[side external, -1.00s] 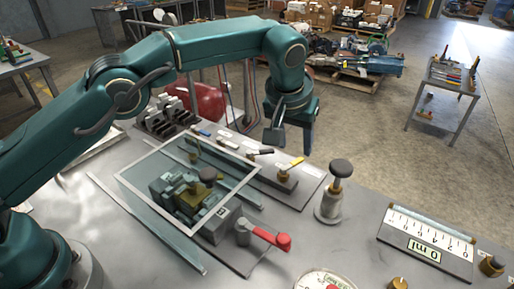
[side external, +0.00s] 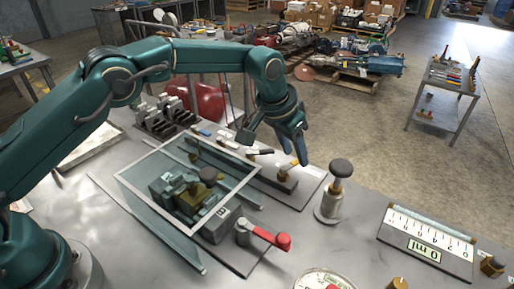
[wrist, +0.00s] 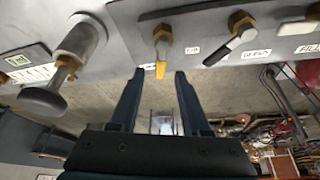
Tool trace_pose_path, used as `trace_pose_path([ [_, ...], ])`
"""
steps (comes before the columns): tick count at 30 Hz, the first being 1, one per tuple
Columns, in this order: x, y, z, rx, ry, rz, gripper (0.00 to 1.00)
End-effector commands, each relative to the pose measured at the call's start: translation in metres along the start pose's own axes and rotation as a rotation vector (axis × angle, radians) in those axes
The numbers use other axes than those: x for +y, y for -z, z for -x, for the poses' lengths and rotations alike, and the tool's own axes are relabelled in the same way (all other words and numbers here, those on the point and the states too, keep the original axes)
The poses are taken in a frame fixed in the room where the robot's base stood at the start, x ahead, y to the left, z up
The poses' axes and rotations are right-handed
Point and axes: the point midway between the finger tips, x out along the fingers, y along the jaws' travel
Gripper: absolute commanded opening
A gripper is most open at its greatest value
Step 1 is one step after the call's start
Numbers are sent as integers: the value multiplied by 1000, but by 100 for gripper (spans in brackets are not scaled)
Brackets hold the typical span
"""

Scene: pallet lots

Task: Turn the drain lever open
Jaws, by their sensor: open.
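A lever with a yellow handle on a brass valve (side external: 288,170) is at the near right end of a row of levers on the bench; it also shows in the wrist view (wrist: 161,68). My gripper (side external: 293,158) is open and low over this lever. In the wrist view my gripper (wrist: 160,74) has one finger on each side of the yellow handle's line, with the handle tip just past the fingertips. I cannot tell whether they touch. The small labels are too blurred to tell which lever is the drain.
A black-handled lever (wrist: 232,44) is beside the yellow one. A black-knobbed plunger (side external: 332,200) stands close on the right. A clear guard frame (side external: 150,207) and a red-handled lever (side external: 268,237) are nearer. A gauge panel (side external: 425,250) is at right.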

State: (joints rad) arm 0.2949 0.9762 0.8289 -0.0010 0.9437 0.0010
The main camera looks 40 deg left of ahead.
Motion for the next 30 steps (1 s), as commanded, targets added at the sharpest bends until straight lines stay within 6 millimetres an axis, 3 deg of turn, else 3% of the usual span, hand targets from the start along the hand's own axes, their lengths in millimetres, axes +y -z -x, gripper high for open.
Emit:
trace_pose_path([
  [4,0,0,-10,0,0,0,47],
  [12,0,0,-11,1,0,0,47],
  [13,0,0,-11,1,0,0,39],
  [16,0,0,-10,1,0,0,1],
  [23,0,0,-10,0,4,10,0],
  [30,-4,0,-11,-1,66,154,0],
])
